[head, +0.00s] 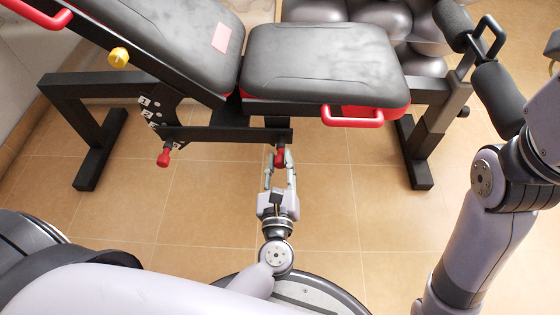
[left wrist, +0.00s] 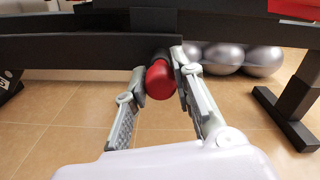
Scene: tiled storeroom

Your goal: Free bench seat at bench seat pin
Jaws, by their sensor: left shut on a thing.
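The bench seat (head: 322,60) is a grey-black pad with a red underside, lying about level on the black frame. The bench seat pin shows a red knob (head: 280,158) under the seat, at the end of a black cross bar. My left gripper (head: 280,172) is shut on this red knob from the front. In the left wrist view the red knob (left wrist: 160,80) sits between the two fingers (left wrist: 160,85), below a dark beam.
The backrest (head: 175,40) rises to the left. A red handle (head: 352,117) juts from the seat. Silver balls (head: 385,18) lie behind. Tiled floor in front is clear.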

